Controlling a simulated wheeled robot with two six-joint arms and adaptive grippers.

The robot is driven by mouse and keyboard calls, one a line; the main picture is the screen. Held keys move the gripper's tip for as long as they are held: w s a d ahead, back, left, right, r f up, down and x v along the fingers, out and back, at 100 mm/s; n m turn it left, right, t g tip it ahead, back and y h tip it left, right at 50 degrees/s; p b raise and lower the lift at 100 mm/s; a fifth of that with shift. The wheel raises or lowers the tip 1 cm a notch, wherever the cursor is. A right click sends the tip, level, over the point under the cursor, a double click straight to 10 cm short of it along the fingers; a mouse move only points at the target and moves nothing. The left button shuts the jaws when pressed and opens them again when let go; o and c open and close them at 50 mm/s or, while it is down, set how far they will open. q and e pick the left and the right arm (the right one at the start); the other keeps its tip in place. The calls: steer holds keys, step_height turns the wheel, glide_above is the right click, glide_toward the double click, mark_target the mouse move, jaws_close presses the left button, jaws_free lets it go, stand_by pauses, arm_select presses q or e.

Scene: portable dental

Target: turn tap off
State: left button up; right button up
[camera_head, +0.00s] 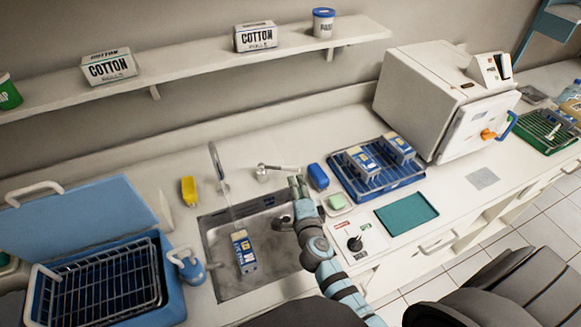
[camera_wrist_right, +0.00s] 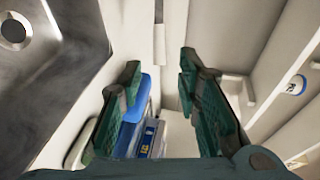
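The tap's curved metal spout (camera_head: 217,166) stands behind the steel sink (camera_head: 219,275), and a thin pale streak like running water falls from it toward a blue-and-white pack (camera_head: 244,252) in the sink. The tap's lever handle (camera_head: 278,168) sits right of the spout and points right. My right gripper (camera_head: 298,187) is over the counter at the sink's back right corner, its fingertips close to the lever's end. Whether they touch is unclear. In the right wrist view my right gripper (camera_wrist_right: 158,80) has its fingers apart, with nothing clearly held. My left gripper is not in view.
A blue block (camera_head: 318,177), a green soap (camera_head: 337,201) and a blue rack tray (camera_head: 413,182) lie right of the gripper. A yellow bottle (camera_head: 189,191) and an open blue box (camera_head: 168,290) are left of the sink. A shelf (camera_head: 200,70) runs above.

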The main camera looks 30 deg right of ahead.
mark_target(291, 169)
steer(key=b+x, duration=0.1)
steer(key=x, duration=0.2)
steer(key=b+x, duration=0.1)
steer(key=x, duration=0.2)
steer(key=b+x, duration=0.1)
steer(key=x, duration=0.3)
steer(key=shift+a+f+b, duration=0.1)
steer(key=shift+f+b, duration=0.2)
steer(key=shift+b, duration=0.05)
steer(key=shift+w, duration=0.15)
steer(key=shift+s+r, duration=0.2)
steer(key=shift+r, duration=0.1)
steer(key=shift+c, duration=0.5)
steer(key=shift+w, duration=0.1)
jaws_close()
